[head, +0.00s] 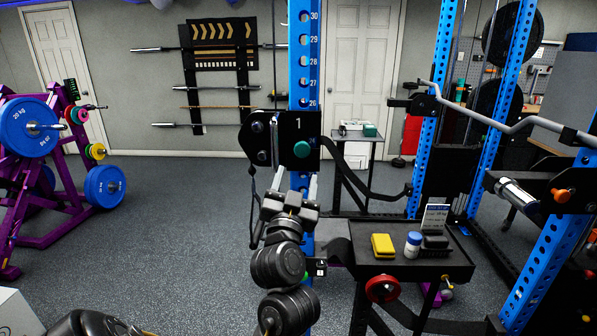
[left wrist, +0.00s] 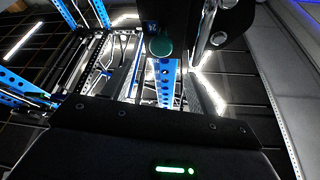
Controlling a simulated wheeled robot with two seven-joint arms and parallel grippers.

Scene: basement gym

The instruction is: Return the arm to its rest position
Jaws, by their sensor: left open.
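My left gripper (head: 293,178) points upward in the middle of the head view, its fingers apart with nothing seen held between them. It is just below a black bracket (head: 279,140) marked 1, which has a teal knob (head: 302,149) and sits at the blue rack post (head: 304,55). I cannot tell whether the fingers touch the bracket. The left wrist view shows the teal knob (left wrist: 161,45) close in front, with the blue post behind it. My right gripper is not in view.
A black side table (head: 448,267) with a yellow item (head: 383,245) and a white bottle (head: 413,244) stands right of my left arm. A barbell (head: 497,122) crosses the rack at right. A purple weight rack (head: 58,200) stands at left; the floor between is clear.

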